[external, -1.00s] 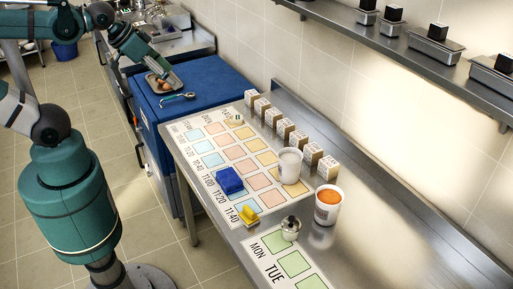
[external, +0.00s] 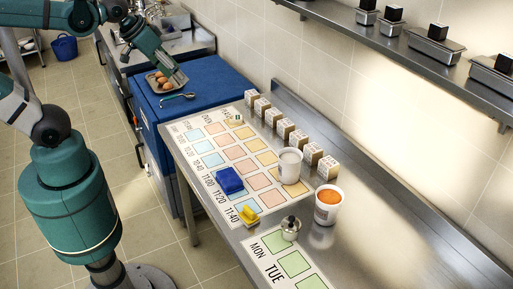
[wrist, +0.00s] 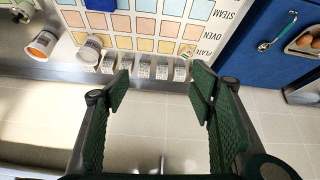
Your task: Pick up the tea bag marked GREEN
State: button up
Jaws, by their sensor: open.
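I cannot make out a tea bag marked GREEN in either view; the printing on small things is too small to read. A small pale object (external: 236,120) lies on the far end of the printed chart (external: 208,130). It also shows in the wrist view (wrist: 187,51), beyond my fingers, and I cannot tell what it is. My gripper (wrist: 159,90) is open and empty in the wrist view, its fingers wide apart. In the external view my gripper (external: 181,79) hangs above the blue cabinet, beside the egg tray.
Several labelled boxes (external: 283,129) line the wall side of the steel counter. The egg tray (external: 157,89) sits on the blue cabinet (external: 207,82).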

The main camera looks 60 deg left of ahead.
jog(key=w+a+f+n+g, duration=0.2)
jog(key=w+a+n, duration=0.1)
jog(key=w, duration=0.6)
jog(key=n+g+b, duration=0.2)
jog(key=n+g, duration=0.2)
jog(key=n, duration=0.4)
send_over(236, 116)
notch_tip(236, 116, down, 23)
jog(key=shift+s+a+f, duration=0.1)
jog(key=shift+s+f, duration=0.05)
jog(key=shift+a+f+n, duration=0.15)
jog(key=shift+f+n, duration=0.15)
jog(key=shift+f, duration=0.05)
jog(key=shift+f, duration=0.1)
jog(key=shift+f, duration=1.2)
jog(key=shift+f, duration=0.15)
jog(key=shift+f, duration=2.5)
